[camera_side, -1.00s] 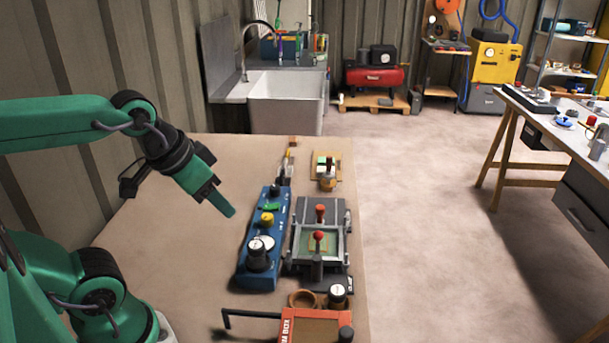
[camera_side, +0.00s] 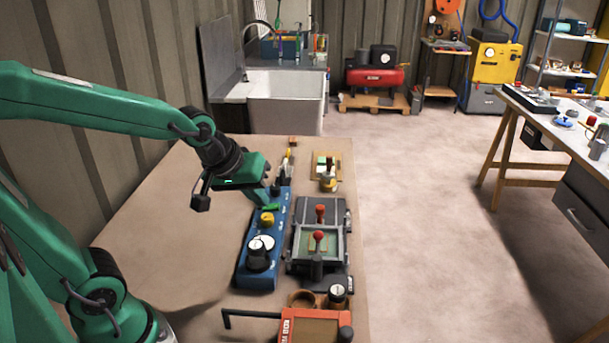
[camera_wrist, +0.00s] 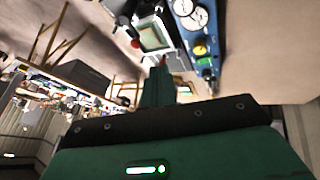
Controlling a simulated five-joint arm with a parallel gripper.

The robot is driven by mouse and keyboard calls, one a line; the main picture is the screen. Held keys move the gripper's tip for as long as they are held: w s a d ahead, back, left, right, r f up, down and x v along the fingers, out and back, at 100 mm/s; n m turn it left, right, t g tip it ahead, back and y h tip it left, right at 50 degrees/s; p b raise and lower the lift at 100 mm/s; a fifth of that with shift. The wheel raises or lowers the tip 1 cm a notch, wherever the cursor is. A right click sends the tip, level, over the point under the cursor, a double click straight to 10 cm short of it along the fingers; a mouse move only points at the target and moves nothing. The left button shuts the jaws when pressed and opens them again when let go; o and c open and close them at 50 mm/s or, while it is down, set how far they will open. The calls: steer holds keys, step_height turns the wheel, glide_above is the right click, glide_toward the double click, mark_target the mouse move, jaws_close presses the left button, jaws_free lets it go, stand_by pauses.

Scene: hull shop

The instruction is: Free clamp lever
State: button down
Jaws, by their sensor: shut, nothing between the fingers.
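A grey clamp fixture (camera_side: 297,262) stands on the bench, framing a pale green plate (camera_side: 328,243). Two red-knobbed levers rise from it, a rear lever (camera_side: 320,211) and a front lever (camera_side: 319,236). I cannot tell which one is the clamp lever. My gripper (camera_side: 266,205) is shut and empty, left of the fixture, over the far part of the blue panel (camera_side: 250,262). In the wrist view the closed fingers (camera_wrist: 159,72) point toward the fixture; a red knob (camera_wrist: 135,43) shows beyond them and another red bit (camera_wrist: 163,60) by the tips.
The blue panel carries a yellow knob (camera_side: 266,219) and dials (camera_side: 261,246) beside the fixture. A red box (camera_side: 315,326) with a black handle (camera_side: 228,318) is at the front. A small wooden block set (camera_side: 326,165) lies behind. The bench's left side is clear.

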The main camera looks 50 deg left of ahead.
steer(key=shift+w+a+f+n, duration=0.1)
steer(key=shift+w+f+n, duration=0.45)
steer(key=shift+w+n, duration=0.2)
steer(key=shift+w+f, duration=0.1)
glide_toward(318, 246)
steer(key=shift+h, duration=0.3)
steer(key=shift+w+a+f, duration=0.75)
steer(key=shift+w+f, duration=0.05)
steer(key=shift+f, duration=0.15)
steer(key=shift+w+a+f, duration=0.75)
steer(key=shift+w+f, duration=0.1)
steer(key=shift+f, duration=0.1)
